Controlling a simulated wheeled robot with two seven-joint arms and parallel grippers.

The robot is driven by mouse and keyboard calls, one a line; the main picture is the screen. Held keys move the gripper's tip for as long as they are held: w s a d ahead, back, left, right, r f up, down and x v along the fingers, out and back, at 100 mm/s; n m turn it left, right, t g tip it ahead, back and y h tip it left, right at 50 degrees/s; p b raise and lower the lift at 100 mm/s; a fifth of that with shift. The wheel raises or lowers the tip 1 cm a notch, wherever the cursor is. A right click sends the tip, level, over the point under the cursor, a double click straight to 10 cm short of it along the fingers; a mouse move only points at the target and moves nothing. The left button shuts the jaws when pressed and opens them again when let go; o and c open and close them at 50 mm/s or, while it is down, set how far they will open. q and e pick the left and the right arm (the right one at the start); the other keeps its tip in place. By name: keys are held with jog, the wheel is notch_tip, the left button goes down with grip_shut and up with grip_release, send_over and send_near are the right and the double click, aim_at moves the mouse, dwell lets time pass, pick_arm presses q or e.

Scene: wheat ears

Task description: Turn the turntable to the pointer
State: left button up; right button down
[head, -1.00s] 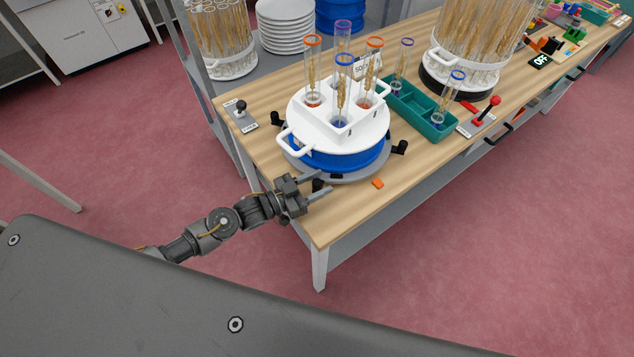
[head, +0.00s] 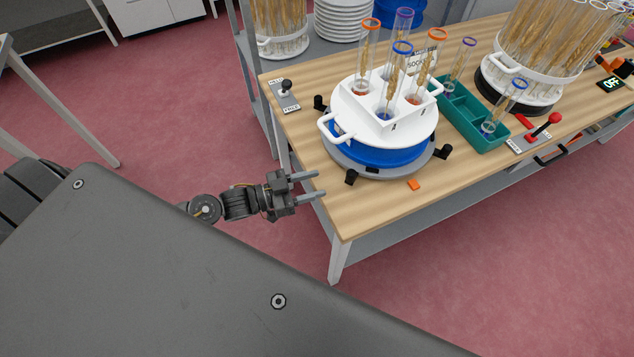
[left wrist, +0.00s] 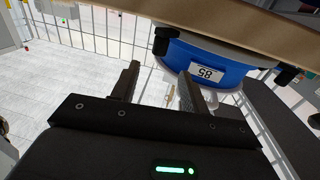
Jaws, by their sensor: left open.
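The turntable is a grey base disc (head: 352,166) with black knobs around its rim, on the wooden table. On it sits a blue drum (head: 372,150) with a white top (head: 405,138), side handles and tubes of wheat ears with red, blue and purple rims. An orange pointer-like piece (head: 413,185) lies on the table just in front of the disc. My left gripper (head: 312,184) is open and empty at the table's left edge, apart from the disc. In the left wrist view, the blue drum (left wrist: 232,66) bears an upside-down number label, beyond the open fingers (left wrist: 165,85). My right gripper is not in view.
A teal tray (head: 470,115) with tubes stands right of the turntable. A small switch (head: 286,92) sits at the back left. The table's front left corner is bare.

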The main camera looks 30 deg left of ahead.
pick_arm(q)
jog(key=shift+w+d+r+m, duration=0.15)
jog(key=shift+w+r+m, duration=0.1)
jog(key=shift+m, duration=0.25)
jog(key=c, duration=0.4)
jog(key=m+g, duration=0.1)
jog(key=m, duration=0.1)
jog(key=w+d+r+m+g+h, duration=0.1)
jog(key=m, duration=0.1)
jog(key=r+m+g, duration=0.1)
jog(key=shift+w+d+r+m, duration=0.2)
jog(key=shift+w+r+m, duration=0.05)
jog(key=shift+w+m, duration=0.15)
jog(key=c, duration=0.5)
jog(key=m+g, duration=0.1)
jog(key=m, duration=0.1)
jog(key=r+m+g, duration=0.1)
jog(key=m+g, duration=0.1)
jog(key=m, duration=0.1)
jog(key=w+a+r+m+g, duration=0.1)
jog(key=m, duration=0.2)
jog(key=shift+w+g+y, duration=0.1)
jog(key=shift+g+y, duration=0.2)
grip_shut()
jog(key=a+r+m+g+y, duration=0.2)
jog(key=a+m+y, duration=0.2)
jog(key=a+m, duration=0.4)
jog(key=shift+r+m+b, duration=0.3)
jog(key=shift+r+m, duration=0.05)
jog(key=shift+m, duration=0.25)
